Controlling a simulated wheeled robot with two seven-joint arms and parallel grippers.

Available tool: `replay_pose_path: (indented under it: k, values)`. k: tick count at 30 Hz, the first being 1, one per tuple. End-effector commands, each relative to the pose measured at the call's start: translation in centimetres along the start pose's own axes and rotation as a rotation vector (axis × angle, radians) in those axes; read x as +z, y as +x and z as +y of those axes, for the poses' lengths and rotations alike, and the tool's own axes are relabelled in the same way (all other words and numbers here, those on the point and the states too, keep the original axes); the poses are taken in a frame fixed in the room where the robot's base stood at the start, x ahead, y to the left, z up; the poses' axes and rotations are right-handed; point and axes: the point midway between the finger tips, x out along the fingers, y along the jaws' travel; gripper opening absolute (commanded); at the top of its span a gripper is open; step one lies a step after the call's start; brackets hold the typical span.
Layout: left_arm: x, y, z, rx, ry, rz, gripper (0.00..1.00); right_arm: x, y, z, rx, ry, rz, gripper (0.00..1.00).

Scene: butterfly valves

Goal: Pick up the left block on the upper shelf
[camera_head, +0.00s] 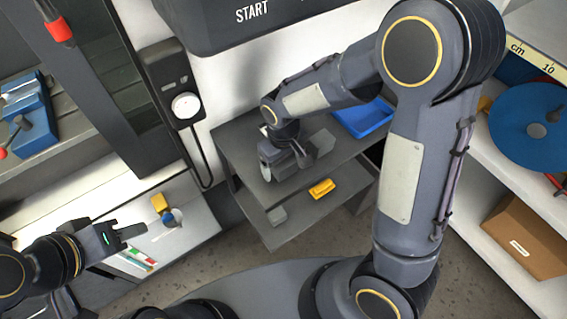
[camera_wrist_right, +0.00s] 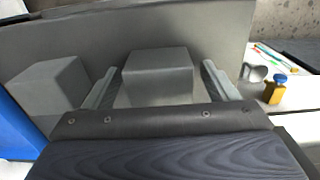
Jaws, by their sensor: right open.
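The left grey block (camera_wrist_right: 158,78) sits on the upper shelf (camera_wrist_right: 215,40), between the two spread fingers of my right gripper (camera_wrist_right: 160,85) in the right wrist view. Gaps show on both sides of it. The right grey block (camera_head: 322,142) stands apart on the same shelf, and it also shows at the left of the wrist view (camera_wrist_right: 48,88). In the head view my right gripper (camera_head: 284,160) is low over the upper shelf and partly hides the left block. My left gripper (camera_head: 122,236) is far left, near the white cabinet, and its opening is unclear.
A blue bin (camera_head: 362,118) stands at the back right of the upper shelf. The lower shelf holds a yellow block (camera_head: 322,188) and a grey block (camera_head: 277,215). A yellow bottle (camera_head: 160,204) is on the white cabinet top (camera_head: 190,222). A cardboard box (camera_head: 525,238) sits at right.

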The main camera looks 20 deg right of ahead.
Motion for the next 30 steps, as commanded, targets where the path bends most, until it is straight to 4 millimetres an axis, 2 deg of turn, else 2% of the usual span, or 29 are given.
replay_pose_path:
  k: [5,18,26,30]
  values:
    - [0.01,0.01,0.00,0.000,0.000,0.000,0.36,-0.01,0.00,0.03,0.000,0.001,0.001,0.80]
    - [0.01,0.01,0.00,0.000,0.000,0.000,0.36,-0.01,-0.04,0.03,0.000,0.001,0.001,0.22]
    - [0.00,0.00,0.00,0.000,0.000,0.000,0.36,-0.06,-0.16,0.02,0.000,0.001,0.002,0.20]
    - [0.00,0.00,0.00,0.000,0.000,0.000,0.36,-0.14,-0.84,0.02,-0.001,0.001,0.005,0.20]
